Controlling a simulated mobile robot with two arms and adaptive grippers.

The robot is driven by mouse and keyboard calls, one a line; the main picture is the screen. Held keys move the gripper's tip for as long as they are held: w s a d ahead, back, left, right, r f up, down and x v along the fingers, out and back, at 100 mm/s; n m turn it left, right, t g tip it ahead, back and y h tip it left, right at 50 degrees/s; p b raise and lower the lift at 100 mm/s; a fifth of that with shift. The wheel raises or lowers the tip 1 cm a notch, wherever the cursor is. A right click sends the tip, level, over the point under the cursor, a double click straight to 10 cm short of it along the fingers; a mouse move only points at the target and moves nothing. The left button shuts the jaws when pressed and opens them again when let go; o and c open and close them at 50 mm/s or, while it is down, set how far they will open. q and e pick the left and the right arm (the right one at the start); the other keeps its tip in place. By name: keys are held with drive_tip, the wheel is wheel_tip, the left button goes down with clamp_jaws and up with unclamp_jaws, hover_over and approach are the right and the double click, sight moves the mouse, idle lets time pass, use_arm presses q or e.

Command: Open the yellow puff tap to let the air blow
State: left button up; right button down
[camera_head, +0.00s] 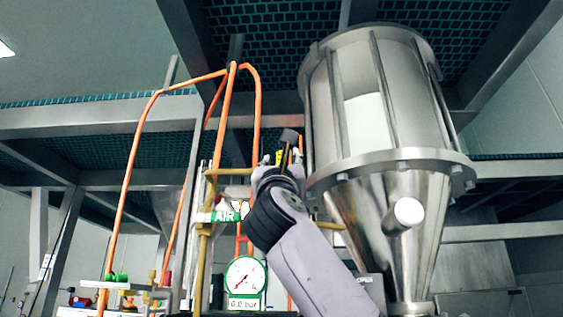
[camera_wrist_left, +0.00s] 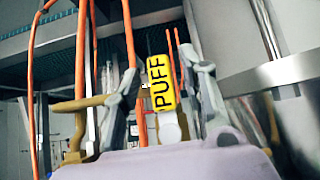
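The yellow puff tap (camera_wrist_left: 160,84) has a handle marked PUFF and stands upright in the left wrist view. My left gripper (camera_wrist_left: 163,95) is open, with one finger on each side of the tap and gaps between. In the head view, my left gripper (camera_head: 283,157) is raised in front of the pipes, and only a small bit of yellow (camera_head: 279,158) shows by its fingers. The wrist hides the rest of the tap there. My right gripper is in neither view.
A large steel sifter hopper (camera_head: 376,110) stands close to the right of my arm. Orange hoses (camera_head: 128,190) and brass pipes run on the left. A green AIR label (camera_head: 225,216) and a gauge reading 0.0 bar (camera_head: 244,279) are left of my arm.

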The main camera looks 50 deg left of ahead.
use_arm(q)
drive_tip(key=v, duration=0.7)
drive_tip(key=shift+w, duration=0.1)
idle(0.5)
